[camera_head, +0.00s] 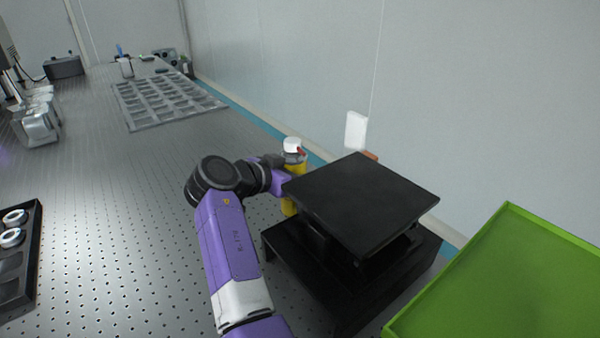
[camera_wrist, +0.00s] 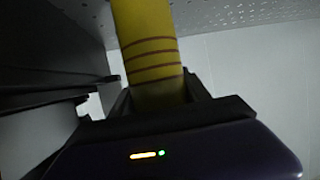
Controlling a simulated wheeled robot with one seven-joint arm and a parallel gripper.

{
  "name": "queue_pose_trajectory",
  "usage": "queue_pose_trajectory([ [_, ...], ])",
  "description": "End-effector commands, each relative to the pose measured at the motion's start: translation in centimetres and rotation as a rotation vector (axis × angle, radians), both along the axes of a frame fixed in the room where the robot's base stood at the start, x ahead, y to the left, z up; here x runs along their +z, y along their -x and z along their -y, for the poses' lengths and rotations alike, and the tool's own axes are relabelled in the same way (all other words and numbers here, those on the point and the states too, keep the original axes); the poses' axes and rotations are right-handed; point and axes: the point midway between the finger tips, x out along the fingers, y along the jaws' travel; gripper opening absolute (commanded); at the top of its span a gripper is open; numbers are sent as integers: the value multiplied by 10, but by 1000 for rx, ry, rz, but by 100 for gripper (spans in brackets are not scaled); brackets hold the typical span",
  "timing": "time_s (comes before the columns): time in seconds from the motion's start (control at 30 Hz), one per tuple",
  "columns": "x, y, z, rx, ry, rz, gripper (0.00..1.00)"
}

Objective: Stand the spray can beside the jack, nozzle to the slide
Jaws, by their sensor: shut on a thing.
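The spray can (camera_head: 298,167) is yellow with a white top (camera_head: 292,144); a small red part (camera_head: 301,152) shows at the right of the top. It stands about upright just behind the left corner of the black jack (camera_head: 362,195). In the wrist view the can's yellow body (camera_wrist: 150,45) with dark bands runs between the jaws. My gripper (camera_head: 283,180) is shut on the can from the left; the jack's plate partly hides it. In the wrist view my gripper (camera_wrist: 158,98) also shows. I cannot identify the slide for certain.
A green tray (camera_head: 500,280) lies right of the jack. A white upright piece (camera_head: 355,131) stands behind the jack near the wall. A grey compartment tray (camera_head: 165,100) lies farther back, and a black tray with rings (camera_head: 33,235) at left. The perforated table (camera_head: 120,220) is clear between.

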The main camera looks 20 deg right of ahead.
Motion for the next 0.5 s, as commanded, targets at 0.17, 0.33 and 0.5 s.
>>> queue_pose_trajectory([
  [0.17, -1, 0, 0, 0, 0, 0, 77],
  [0.33, -1, 0, 0, 0, 0, 0, 77],
  [0.5, 2, 0, 0, 0, 0, 0, 77],
])
